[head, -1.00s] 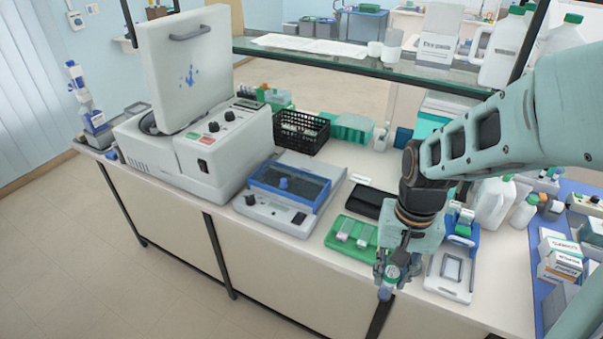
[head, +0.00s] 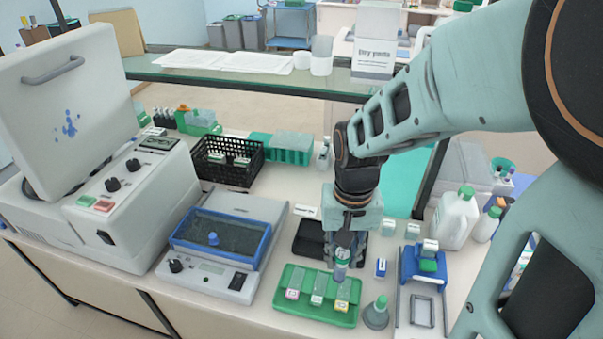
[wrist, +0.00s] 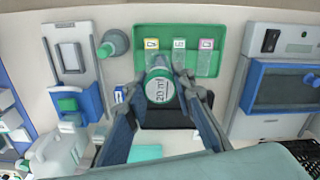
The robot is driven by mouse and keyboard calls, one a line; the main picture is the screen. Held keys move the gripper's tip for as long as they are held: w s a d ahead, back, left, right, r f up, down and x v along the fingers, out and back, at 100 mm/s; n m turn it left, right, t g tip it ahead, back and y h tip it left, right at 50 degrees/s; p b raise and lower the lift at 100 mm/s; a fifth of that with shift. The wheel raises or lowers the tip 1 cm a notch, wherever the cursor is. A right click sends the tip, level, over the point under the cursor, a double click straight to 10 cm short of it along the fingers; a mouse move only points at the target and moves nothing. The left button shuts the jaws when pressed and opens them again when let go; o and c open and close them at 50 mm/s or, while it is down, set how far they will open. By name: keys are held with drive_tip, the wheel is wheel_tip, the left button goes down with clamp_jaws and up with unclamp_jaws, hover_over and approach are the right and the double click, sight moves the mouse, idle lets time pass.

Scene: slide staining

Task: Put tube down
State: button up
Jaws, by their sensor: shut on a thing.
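A tube (head: 341,262) with a teal-green body and a white labelled end is in my gripper (head: 342,254). In the wrist view the tube (wrist: 159,88) shows its round white labelled end between the two fingers (wrist: 159,80). The gripper is shut on it. In the head view it hangs over the back edge of the green tray (head: 290,303), in front of the black case (head: 308,238). I cannot tell how high the tube is above the bench.
A grey-green conical flask (head: 376,313) stands right of the tray. A blue-framed device (head: 218,238) is on the left. A blue and white stand (head: 428,262) is on the right, with a white jug (head: 455,217) behind it.

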drive_tip(key=w+d+f+b, duration=0.1)
drive_tip(key=d+f+b, duration=0.1)
drive_tip(key=d+f, duration=0.2)
drive_tip(key=w+d+f+b, duration=0.2)
drive_tip(key=d+f, duration=0.2)
drive_tip(key=w+d+f+b, duration=0.1)
drive_tip(key=d+f+b, duration=0.1)
drive_tip(key=d+f, duration=0.3)
drive_tip(key=shift+w, duration=0.4)
drive_tip(key=shift+f+b, duration=0.2)
drive_tip(key=shift+b, duration=0.1)
drive_tip(key=o, duration=1)
drive_tip(key=shift+c, duration=0.2)
drive_tip(key=shift+r, duration=0.1)
